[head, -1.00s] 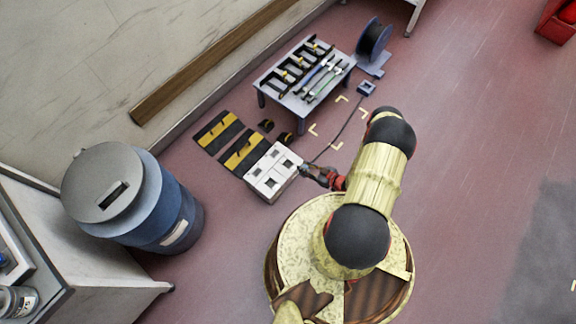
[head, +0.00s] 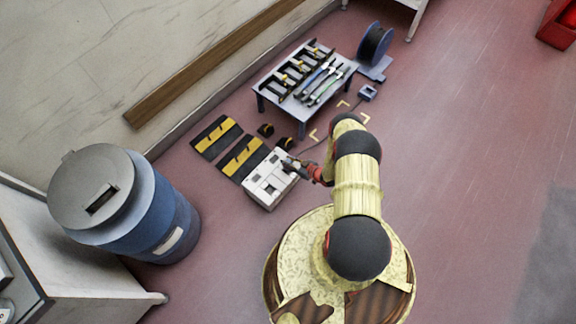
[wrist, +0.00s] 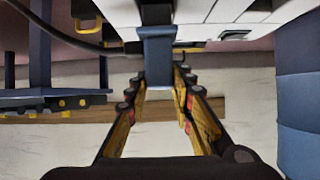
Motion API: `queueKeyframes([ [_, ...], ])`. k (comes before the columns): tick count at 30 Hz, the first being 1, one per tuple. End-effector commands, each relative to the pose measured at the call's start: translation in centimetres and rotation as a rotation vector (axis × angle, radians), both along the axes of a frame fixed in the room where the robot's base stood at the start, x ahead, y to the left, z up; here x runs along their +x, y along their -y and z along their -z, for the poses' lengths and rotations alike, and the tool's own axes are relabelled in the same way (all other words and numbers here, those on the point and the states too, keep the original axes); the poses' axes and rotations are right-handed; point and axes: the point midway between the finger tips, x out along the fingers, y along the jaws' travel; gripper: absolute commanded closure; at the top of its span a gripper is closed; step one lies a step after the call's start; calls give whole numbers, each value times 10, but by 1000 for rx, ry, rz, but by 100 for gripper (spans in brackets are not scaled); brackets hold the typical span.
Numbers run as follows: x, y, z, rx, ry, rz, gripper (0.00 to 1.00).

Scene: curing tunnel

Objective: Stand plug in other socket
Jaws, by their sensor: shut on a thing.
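A white socket block (head: 265,193) with dark openings in its top stands on the floor, left of my gripper in the head view. Its pale side also shows along the top of the wrist view (wrist: 208,35), with a dark opening at the right. My gripper (head: 299,168) is at the block's upper right edge. In the wrist view my gripper (wrist: 159,84) is shut on a dark blue plug (wrist: 158,60), which reaches up to the block's face. I cannot tell whether the plug is inside an opening. A dark cable (wrist: 55,44) shows at the left.
A small grey table (head: 290,104) with tools stands beyond the block. A cable reel (head: 374,44) stands behind it. Black and yellow mats (head: 217,137) lie left of the block. A blue barrel (head: 160,228) stands at lower left.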

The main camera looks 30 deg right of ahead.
Motion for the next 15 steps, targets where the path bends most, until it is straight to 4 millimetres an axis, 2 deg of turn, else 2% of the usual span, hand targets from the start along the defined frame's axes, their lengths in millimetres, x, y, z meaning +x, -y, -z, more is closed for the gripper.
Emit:
queueKeyframes([
  [6, 3, -2, 33, 0, -1, -1, 100],
  [15, 4, -1, 35, -1, -1, 0, 100],
])
